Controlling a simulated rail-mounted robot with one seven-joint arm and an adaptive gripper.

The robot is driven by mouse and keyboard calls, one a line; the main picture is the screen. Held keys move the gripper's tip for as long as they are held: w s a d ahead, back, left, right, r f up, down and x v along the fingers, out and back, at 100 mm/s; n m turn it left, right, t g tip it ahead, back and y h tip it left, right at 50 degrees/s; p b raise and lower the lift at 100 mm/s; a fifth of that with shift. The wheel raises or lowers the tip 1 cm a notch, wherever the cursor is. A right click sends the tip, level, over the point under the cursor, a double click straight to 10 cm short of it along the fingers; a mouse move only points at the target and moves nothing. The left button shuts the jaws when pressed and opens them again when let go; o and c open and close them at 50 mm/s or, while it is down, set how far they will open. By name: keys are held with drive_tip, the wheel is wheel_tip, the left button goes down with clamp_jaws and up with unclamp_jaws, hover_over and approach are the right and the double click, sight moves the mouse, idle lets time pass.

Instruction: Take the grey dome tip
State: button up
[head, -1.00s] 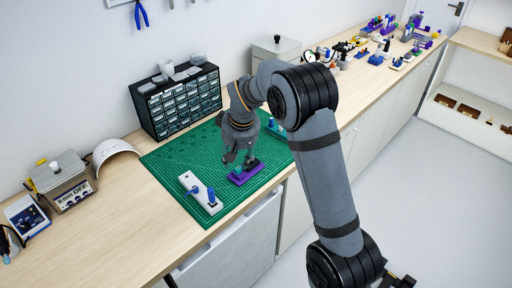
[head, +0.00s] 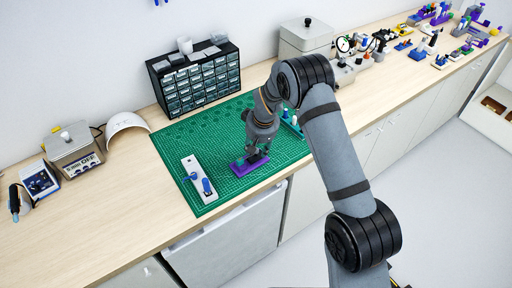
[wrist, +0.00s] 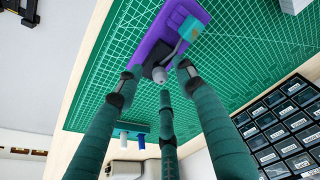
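A purple holder (head: 237,169) lies on the green cutting mat near its front edge. It also shows at the top of the wrist view (wrist: 152,48). A small grey dome tip (wrist: 159,74) shows at the holder's near edge in the wrist view. A teal block (wrist: 191,28) with a grey rod stands on the holder. My gripper (head: 252,153) is over the holder in the head view. In the wrist view its dark green fingers (wrist: 160,82) are spread apart around the grey tip, with visible gaps. The tip is too small to make out in the head view.
A white board with a blue part (head: 198,178) lies left of the holder on the cutting mat (head: 180,150). A drawer cabinet (head: 198,80) stands behind the mat. Small coloured parts (head: 291,122) stand at the mat's right. The mat between the board and cabinet is clear.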

drive_tip(key=shift+c, duration=1.4)
drive_tip(key=c, duration=0.4)
drive_tip(key=shift+c, duration=0.5)
drive_tip(key=shift+w, duration=0.1)
drive_tip(key=shift+r+b, duration=0.6)
drive_tip(key=shift+r, duration=0.1)
drive_tip(key=b+v, duration=0.2)
drive_tip(key=shift+d+r, duration=0.2)
drive_tip(key=shift+r, duration=0.2)
drive_tip(key=s+d+r+b, duration=0.1)
drive_tip(key=s+d+r, duration=0.6)
drive_tip(key=r, duration=0.3)
drive_tip(key=shift+s+d+b, duration=0.3)
drive_tip(key=shift+d+b, duration=0.1)
drive_tip(key=shift+d, duration=0.1)
